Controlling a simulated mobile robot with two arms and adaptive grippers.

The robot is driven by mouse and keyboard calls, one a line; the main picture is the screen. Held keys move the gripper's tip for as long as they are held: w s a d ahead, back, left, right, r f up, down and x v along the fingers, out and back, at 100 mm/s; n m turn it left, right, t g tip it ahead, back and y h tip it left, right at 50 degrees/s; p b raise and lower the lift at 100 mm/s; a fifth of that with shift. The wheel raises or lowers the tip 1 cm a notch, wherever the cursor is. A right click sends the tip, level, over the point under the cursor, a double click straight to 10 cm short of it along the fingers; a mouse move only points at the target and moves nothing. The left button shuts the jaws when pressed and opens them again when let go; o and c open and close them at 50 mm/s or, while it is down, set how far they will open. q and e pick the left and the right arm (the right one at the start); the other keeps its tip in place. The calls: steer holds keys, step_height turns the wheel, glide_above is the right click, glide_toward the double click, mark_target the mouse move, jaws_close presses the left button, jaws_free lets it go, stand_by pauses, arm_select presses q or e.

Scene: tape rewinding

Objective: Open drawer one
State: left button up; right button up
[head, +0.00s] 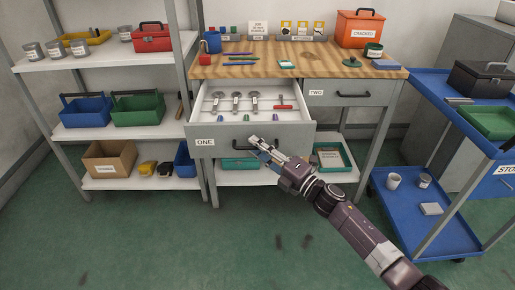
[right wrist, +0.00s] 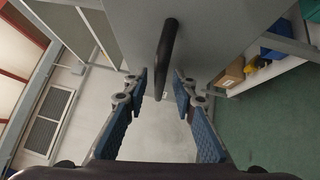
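Drawer one (head: 229,141), a grey drawer with the label ONE, is pulled out from the wooden-topped workbench. Inside it lie several metal tools, a red-handled tool (head: 283,107) and some small coloured items. My right gripper (head: 257,143) is in front of the drawer's face, by its dark handle. In the right wrist view the black handle (right wrist: 168,50) stands between and ahead of the two blue-padded fingers, which are apart and do not touch it. My left gripper is not in view.
Drawer two (head: 350,93) at the right is closed. A shelf unit (head: 118,62) with bins stands at the left. A blue cart (head: 405,205) stands at the right. The green floor (head: 190,250) in front is clear.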

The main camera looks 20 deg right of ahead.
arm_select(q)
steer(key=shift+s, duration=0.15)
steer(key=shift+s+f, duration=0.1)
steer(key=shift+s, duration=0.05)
arm_select(e)
steer(key=v, duration=1.2)
